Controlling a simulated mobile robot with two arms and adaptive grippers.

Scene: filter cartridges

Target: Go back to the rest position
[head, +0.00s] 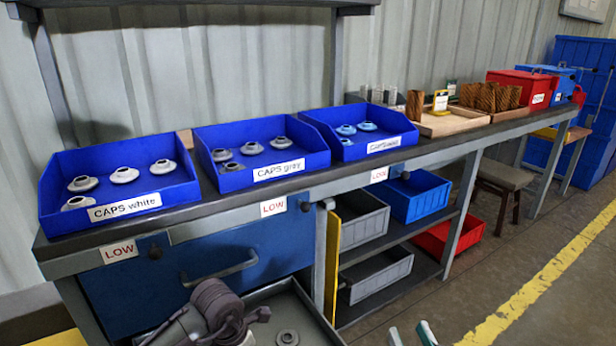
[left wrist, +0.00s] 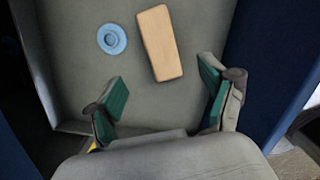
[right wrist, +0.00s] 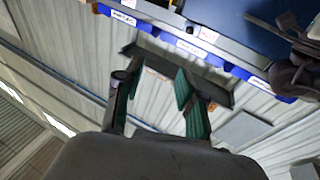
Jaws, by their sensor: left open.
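My left gripper (left wrist: 160,76) is open in the left wrist view, with its two green-padded fingers wide apart and nothing between them. It is above a grey tray surface (left wrist: 75,85) that bears a blue round cap (left wrist: 112,39) and a tan block (left wrist: 159,43), both beyond the fingertips. My right gripper (right wrist: 155,76) is open and empty in the right wrist view. Its fingertips (head: 411,334) just show at the bottom edge of the head view, over the floor and clear of the bench.
Blue bins of white (head: 150,211), grey (head: 290,177) and blue caps (head: 380,152) line the bench edge. A grey tray (head: 313,322) with a round part (head: 287,337) is low in front of the drawer (head: 200,285). A stool (head: 505,175) stands farther right. Floor right of the bench is clear.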

